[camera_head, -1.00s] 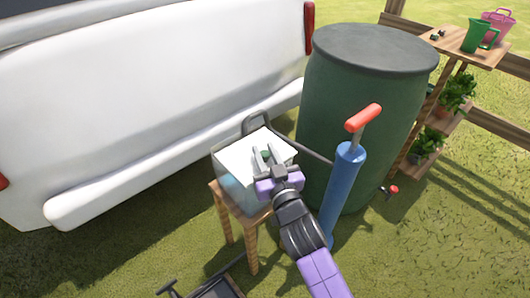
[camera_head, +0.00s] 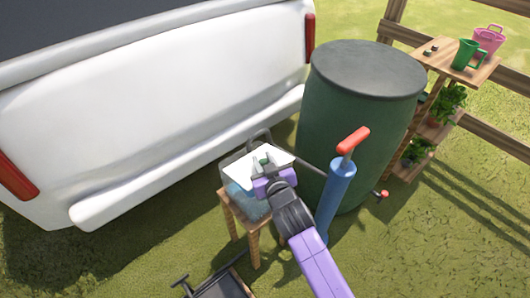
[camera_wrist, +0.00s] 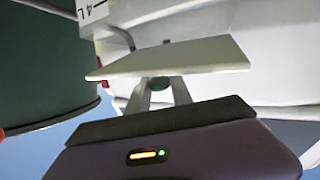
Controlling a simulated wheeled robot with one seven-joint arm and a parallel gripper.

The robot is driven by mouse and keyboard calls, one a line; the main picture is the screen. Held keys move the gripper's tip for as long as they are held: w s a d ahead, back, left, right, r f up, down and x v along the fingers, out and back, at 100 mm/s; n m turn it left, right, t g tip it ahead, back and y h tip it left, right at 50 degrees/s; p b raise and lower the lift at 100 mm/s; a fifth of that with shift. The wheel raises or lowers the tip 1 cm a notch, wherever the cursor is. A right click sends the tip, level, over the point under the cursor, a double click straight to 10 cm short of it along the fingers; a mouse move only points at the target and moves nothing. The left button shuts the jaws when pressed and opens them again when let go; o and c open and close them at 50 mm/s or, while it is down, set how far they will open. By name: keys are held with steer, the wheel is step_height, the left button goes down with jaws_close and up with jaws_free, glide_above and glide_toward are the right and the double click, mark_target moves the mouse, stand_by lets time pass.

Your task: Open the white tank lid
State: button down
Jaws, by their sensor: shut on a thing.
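The white lid (camera_head: 240,160) is a flat square plate with a small dark green knob (camera_wrist: 160,84). My gripper (camera_head: 263,162) is shut on this knob. In the wrist view my gripper (camera_wrist: 160,92) holds the lid (camera_wrist: 185,57) by the knob, with the plate tilted and apparently apart from the tank. The clear tank (camera_head: 238,184) sits on a small wooden stool, and its bluish side shows below and left of the lid. Marks reading "4 L" show on the tank (camera_wrist: 88,10). My gripper hides part of the lid and tank.
A blue pump (camera_head: 338,195) with a red handle stands right of the tank. Behind it is a green barrel (camera_head: 360,130). A white vehicle (camera_head: 150,130) fills the left. A dark frame (camera_head: 225,285) lies on the grass in front. A wooden shelf (camera_head: 470,72) stands at the right.

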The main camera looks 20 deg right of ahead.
steer(key=shift+w+a+r+n+g+p, duration=0.1)
steer(key=shift+w+r+g+p, duration=0.25)
steer(key=shift+p, duration=0.55)
steer(key=shift+w+a+r+n+g+p, duration=0.1)
steer(key=shift+r+g+p, duration=0.2)
steer(key=shift+r+p, duration=0.45)
steer(key=shift+w+a+r+n+g+p, duration=0.1)
steer(key=shift+w+r+g+p, duration=0.2)
steer(key=shift+p, duration=0.8)
steer(key=g+p, duration=0.1)
steer(key=p, duration=0.1)
steer(key=w+r+g+p, duration=0.1)
steer(key=shift+w+a+r+p, duration=0.1)
steer(key=shift+w+a+p, duration=0.15)
steer(key=shift+p, duration=0.15)
steer(key=w+a+n+g+h+p, duration=0.1)
steer(key=w+a+g, duration=0.1)
steer(key=w+g, duration=0.3)
steer(key=shift+w+a+r+n, duration=0.15)
steer(key=shift+w+r+n, duration=0.2)
steer(key=shift+w, duration=0.8)
steer(key=c, duration=1.2)
jaws_free()
steer(key=shift+o, duration=0.2)
